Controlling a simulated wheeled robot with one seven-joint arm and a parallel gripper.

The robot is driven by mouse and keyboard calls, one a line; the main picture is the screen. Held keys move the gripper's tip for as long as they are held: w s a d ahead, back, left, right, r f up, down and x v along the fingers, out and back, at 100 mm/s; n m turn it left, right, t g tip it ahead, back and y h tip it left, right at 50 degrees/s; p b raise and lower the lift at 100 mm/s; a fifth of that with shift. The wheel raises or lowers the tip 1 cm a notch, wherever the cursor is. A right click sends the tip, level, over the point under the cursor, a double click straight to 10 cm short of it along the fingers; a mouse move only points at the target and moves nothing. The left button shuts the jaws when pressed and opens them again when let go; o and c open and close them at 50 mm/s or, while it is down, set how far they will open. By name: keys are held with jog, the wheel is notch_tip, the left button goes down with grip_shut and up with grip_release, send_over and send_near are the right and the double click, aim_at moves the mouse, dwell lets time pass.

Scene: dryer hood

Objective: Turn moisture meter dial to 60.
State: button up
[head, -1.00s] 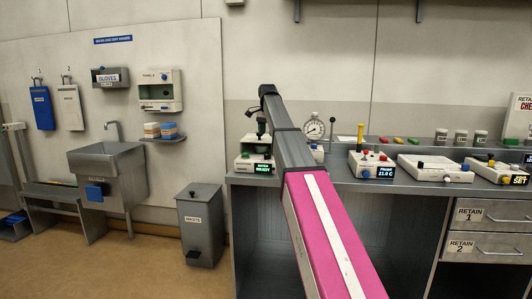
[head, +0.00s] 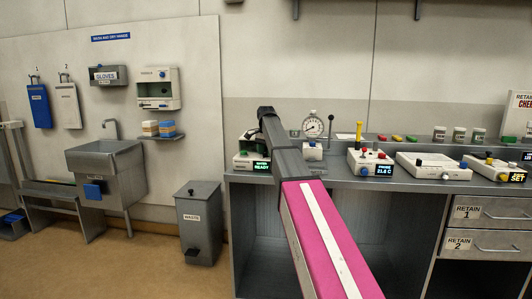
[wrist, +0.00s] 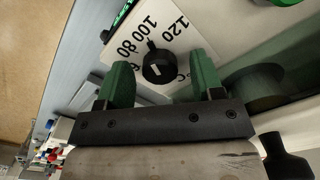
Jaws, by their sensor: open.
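The moisture meter (head: 243,161) is a pale box with a green-lit display reading READY, at the left end of the bench and partly behind my arm in the head view. In the wrist view its white dial face (wrist: 177,42) shows 120, 100, 80, part of a 6 and °C. Its round black knob (wrist: 158,68) has a white mark and a short stub towards the numbers; the exact setting is unclear. My gripper (wrist: 160,72) is open, with one green finger on each side of the knob and gaps showing. In the head view the gripper is mostly hidden by my arm.
To the right on the bench are a probe box (head: 370,162) with a display, another pale box (head: 433,166) and several small jars. A waste bin (head: 199,222) stands on the floor left of the bench.

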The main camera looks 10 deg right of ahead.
jog(key=c, duration=0.9)
jog(key=shift+c, duration=0.2)
jog(key=shift+n, duration=0.3)
jog(key=n, duration=1.2)
jog(key=shift+n, duration=0.5)
jog(key=o, duration=0.9)
